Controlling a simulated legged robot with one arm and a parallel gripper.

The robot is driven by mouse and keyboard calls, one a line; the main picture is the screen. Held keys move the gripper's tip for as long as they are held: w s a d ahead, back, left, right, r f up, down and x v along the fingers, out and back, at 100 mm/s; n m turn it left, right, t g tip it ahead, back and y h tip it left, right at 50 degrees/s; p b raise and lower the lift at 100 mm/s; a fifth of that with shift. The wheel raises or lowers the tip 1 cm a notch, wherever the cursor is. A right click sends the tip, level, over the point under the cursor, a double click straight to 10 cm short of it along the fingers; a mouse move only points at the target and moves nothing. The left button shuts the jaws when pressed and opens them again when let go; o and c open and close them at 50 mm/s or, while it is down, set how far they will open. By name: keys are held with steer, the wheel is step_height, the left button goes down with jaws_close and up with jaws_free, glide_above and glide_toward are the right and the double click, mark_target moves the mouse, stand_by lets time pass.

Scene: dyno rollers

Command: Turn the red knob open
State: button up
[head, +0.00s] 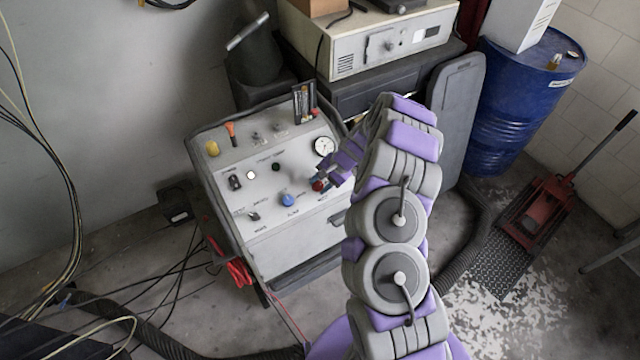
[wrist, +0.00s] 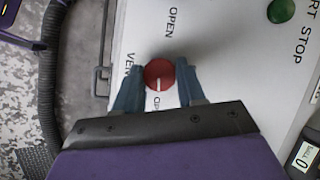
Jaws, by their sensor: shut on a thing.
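My fingers partly cover the knob there.
A blue knob (head: 287,200) sits left of the red one. A round gauge (head: 324,146) is above it. A green button (wrist: 281,11) shows in the wrist view. A blue barrel (head: 520,90) and a red floor jack (head: 537,207) stand at the right.

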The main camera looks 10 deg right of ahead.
steer(key=shift+w+d+m+t+y, duration=0.1)
steer(key=shift+m+t+y, duration=0.25)
steer(key=shift+m, duration=0.45)
steer(key=o, duration=1.1)
steer(key=shift+c, duration=0.2)
steer(key=p+v, duration=0.2)
steer(key=v, duration=1.5)
steer(key=shift+d, duration=0.2)
